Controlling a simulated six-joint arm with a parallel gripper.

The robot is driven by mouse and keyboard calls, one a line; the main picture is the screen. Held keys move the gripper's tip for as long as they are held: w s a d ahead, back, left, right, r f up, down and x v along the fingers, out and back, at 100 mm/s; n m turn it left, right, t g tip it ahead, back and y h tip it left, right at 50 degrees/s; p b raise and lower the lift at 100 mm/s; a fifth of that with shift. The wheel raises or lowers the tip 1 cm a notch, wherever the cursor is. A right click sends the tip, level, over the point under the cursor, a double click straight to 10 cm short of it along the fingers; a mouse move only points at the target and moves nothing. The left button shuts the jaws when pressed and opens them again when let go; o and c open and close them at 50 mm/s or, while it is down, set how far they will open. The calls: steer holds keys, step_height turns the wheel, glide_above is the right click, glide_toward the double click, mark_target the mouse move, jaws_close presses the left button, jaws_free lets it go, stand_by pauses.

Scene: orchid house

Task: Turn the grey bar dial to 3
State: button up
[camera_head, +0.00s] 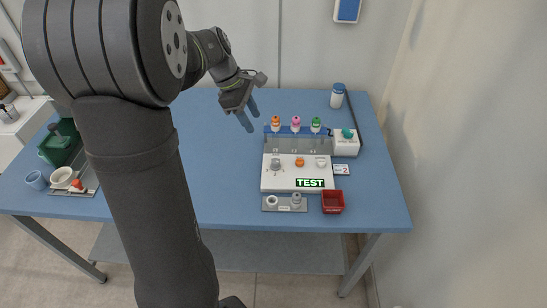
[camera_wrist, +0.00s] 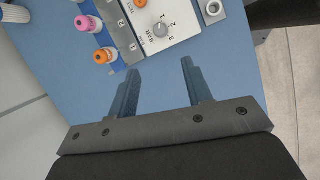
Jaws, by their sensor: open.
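The grey bar dial (camera_head: 276,163) is the left one of three knobs on the white control panel (camera_head: 281,183). In the wrist view the grey dial (camera_wrist: 160,30) is round, with numerals 1, 2 and 3 beside it and the word BAR printed near. I cannot tell which numeral it points at. My gripper (camera_head: 250,119) is open and empty, above the blue table, behind and left of the panel. In the wrist view my gripper (camera_wrist: 161,68) has both fingers apart, with the dial beyond the fingertips and not touched.
Orange (camera_head: 276,123), pink (camera_head: 296,123) and green-capped (camera_head: 316,124) bottles stand behind the panel. A red bin (camera_head: 333,202) and a grey holder (camera_head: 284,206) lie in front. A white box (camera_head: 346,142) is at right. The table's middle left is clear.

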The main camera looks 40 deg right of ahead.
steer(key=n, duration=0.2)
glide_toward(275, 161)
steer(key=x, duration=0.8)
steer(key=shift+d+f, duration=0.15)
steer(key=shift+f, duration=0.15)
steer(key=c, duration=1)
